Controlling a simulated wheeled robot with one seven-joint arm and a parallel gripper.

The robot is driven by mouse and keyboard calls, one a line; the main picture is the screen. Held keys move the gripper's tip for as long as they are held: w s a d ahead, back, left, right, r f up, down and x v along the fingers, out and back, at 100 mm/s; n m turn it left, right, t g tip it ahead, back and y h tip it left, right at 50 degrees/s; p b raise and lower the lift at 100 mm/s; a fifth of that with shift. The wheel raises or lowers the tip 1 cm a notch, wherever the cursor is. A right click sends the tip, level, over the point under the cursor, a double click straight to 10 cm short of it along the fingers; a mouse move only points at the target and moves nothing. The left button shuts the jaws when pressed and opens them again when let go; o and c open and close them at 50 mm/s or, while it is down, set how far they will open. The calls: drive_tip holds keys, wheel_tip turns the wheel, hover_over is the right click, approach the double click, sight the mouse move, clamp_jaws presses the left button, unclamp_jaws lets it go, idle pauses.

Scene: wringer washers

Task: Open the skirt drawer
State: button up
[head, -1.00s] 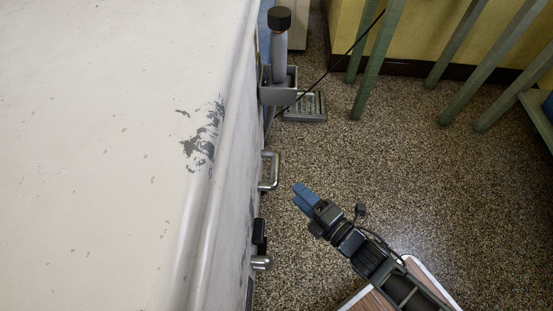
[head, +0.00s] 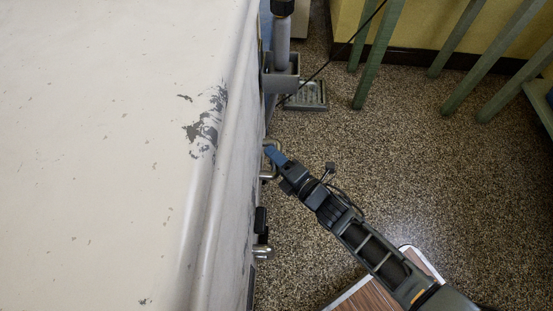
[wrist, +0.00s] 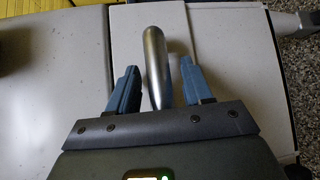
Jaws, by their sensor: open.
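The white machine (head: 110,120) with chipped paint fills the left of the head view. A silver bar handle (head: 268,175) sticks out from its side; my gripper (head: 272,154) is at this handle, and its blue fingertips cover part of it. In the wrist view the handle (wrist: 154,65) stands between the two blue fingers of my gripper (wrist: 157,88). The fingers are open, one on each side of the bar, with a gap at the left finger. The right finger is closer to the bar. The drawer front (wrist: 215,50) behind the handle looks flush.
A second silver fitting (head: 262,252) and a black knob (head: 261,220) sit lower on the same side. A grey post in a bracket (head: 281,75) and a ridged pedal (head: 306,96) are farther up. Green legs (head: 372,55) stand at the back.

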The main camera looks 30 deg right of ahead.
clamp_jaws()
idle(0.4)
